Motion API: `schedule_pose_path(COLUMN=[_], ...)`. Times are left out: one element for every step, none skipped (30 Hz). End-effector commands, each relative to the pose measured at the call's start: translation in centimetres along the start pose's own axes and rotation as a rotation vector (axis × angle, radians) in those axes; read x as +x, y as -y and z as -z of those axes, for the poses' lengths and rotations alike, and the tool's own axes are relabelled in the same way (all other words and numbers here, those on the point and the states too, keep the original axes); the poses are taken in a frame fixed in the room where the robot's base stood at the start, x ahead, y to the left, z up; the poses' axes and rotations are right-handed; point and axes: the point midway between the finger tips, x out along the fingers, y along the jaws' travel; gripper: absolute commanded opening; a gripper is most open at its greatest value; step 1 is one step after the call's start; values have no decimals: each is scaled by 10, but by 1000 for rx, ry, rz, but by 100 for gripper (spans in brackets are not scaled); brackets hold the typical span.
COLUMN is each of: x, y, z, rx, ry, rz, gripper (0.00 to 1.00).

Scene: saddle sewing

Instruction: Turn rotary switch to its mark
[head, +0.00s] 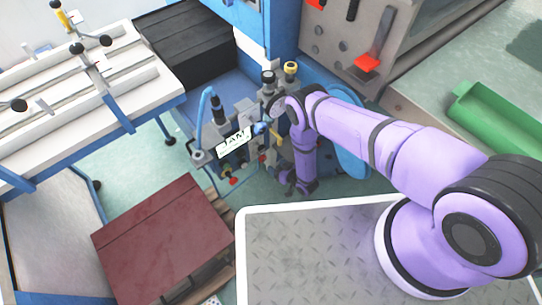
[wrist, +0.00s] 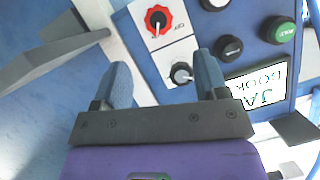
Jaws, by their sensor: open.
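Two rotary controls show on a white plate in the wrist view. The red rotary switch (wrist: 158,20) is at the top, with a white pointer line on its dark centre and lettering below it. The small black rotary knob (wrist: 182,73) is lower, with a light pointer and a pale surround. My gripper (wrist: 162,70) is open, with its two blue-grey fingers apart. The black knob appears between the fingertips, nearer the right finger. I see no clear contact. In the head view my purple arm reaches the machine, and the switches cannot be made out there.
A green button (wrist: 279,30) and black buttons (wrist: 229,47) are on the blue panel, right of the fingers. A label plate (wrist: 257,88) sits below them. In the head view, a white-railed table (head: 90,95) stands left and a dark red board (head: 165,240) lies in front.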

Motion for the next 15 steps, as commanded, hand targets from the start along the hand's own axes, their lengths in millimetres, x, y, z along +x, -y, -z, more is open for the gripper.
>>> schedule_pose_path(x=[3,4,8,11,15,21,26,31,38,44,50,57,62,67,73], y=[1,1,1,0,0,1,1,1,1,1,1,1,1,0,1], z=[0,0,0,0,0,0,0,0,-1,0,0,0,0,-1,-1], rx=[1,1,1,0,0,-1,-1,-1,-1,-1,-1,-2,-2,-1,-1], ry=[0,-1,-1,-1,-1,-2,-2,-1,-2,-2,-3,-2,-2,-1,-2], rz=[2,2,2,2,2,2,2,2,2,2,3,2,2,2,2], gripper=[67,67,67,67,67,67,67,67,67,67,67,67,67,67,67])
